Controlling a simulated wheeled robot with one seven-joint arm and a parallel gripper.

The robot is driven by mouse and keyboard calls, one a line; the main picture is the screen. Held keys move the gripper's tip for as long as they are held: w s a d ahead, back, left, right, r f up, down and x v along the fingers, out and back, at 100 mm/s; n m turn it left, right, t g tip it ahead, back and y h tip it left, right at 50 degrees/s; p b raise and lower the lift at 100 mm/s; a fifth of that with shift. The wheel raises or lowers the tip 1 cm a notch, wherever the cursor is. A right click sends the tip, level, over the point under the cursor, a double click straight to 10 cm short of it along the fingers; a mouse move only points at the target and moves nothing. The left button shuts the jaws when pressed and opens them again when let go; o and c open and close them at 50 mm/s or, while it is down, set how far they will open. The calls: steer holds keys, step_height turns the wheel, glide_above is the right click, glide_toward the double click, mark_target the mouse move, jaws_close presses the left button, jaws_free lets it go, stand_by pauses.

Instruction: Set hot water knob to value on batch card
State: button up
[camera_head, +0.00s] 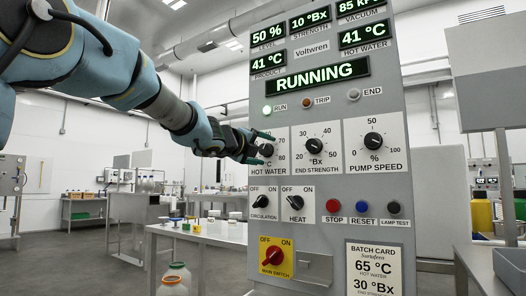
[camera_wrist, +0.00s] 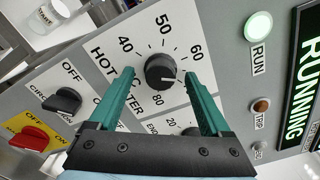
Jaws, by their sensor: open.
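The hot water knob (camera_wrist: 160,72) is a round black dial with a white pointer line, on a white scale plate. In the wrist view its pointer is toward the right, slightly down, past the 60 mark; the scale there is partly hidden by a finger. My open gripper (camera_wrist: 159,74) has a green finger on either side of the knob, with gaps visible; contact depth is unclear. In the head view my gripper (camera_head: 265,147) is at the hot water dial and partly covers it. The batch card (camera_head: 374,268) reads 65 °C hot water and 30 °Bx.
Beside it sit the end strength knob (camera_head: 316,144) and pump speed knob (camera_head: 373,141). Below are the circulation switch (camera_head: 261,202), heat switch (camera_head: 296,202), stop button (camera_head: 333,206) and red main switch (camera_head: 273,256). The hot water display (camera_head: 364,36) reads 41 °C.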

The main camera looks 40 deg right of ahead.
steer(key=v, duration=1)
steer(key=shift+a+b, duration=0.35)
steer(key=shift+b, duration=0.05)
